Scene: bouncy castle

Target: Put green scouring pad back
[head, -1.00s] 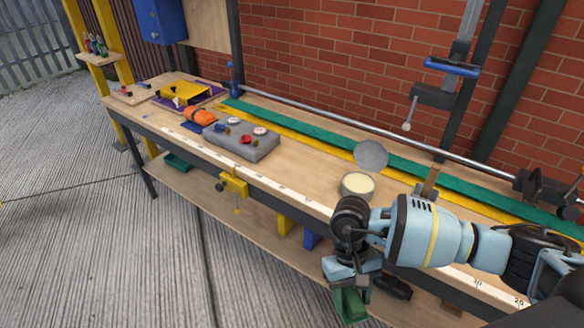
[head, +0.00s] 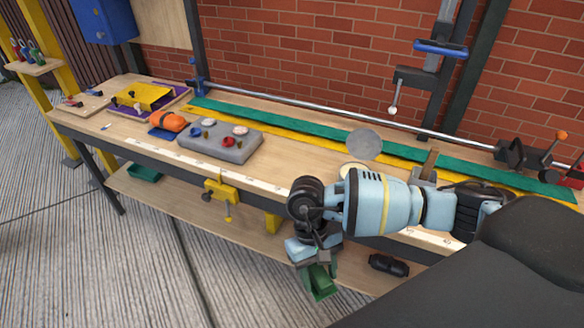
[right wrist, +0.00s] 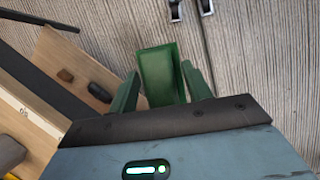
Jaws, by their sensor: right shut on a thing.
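My right gripper (head: 318,270) points down in front of the workbench's front edge, below the level of its top. It is shut on the green scouring pad (head: 321,286), whose lower part hangs below the fingers. In the right wrist view the green pad (right wrist: 160,70) sticks out from between the two green-grey fingers of the gripper (right wrist: 160,92), over the paved ground. My left gripper does not show.
The workbench (head: 300,158) carries a grey block (head: 222,148) with small items, an orange thing (head: 168,122) and a round tin, partly hidden by my arm. A yellow clamp (head: 222,190) juts from the front edge. The lower shelf (head: 185,195) holds a green tray (head: 144,173) and a black object (head: 389,265).

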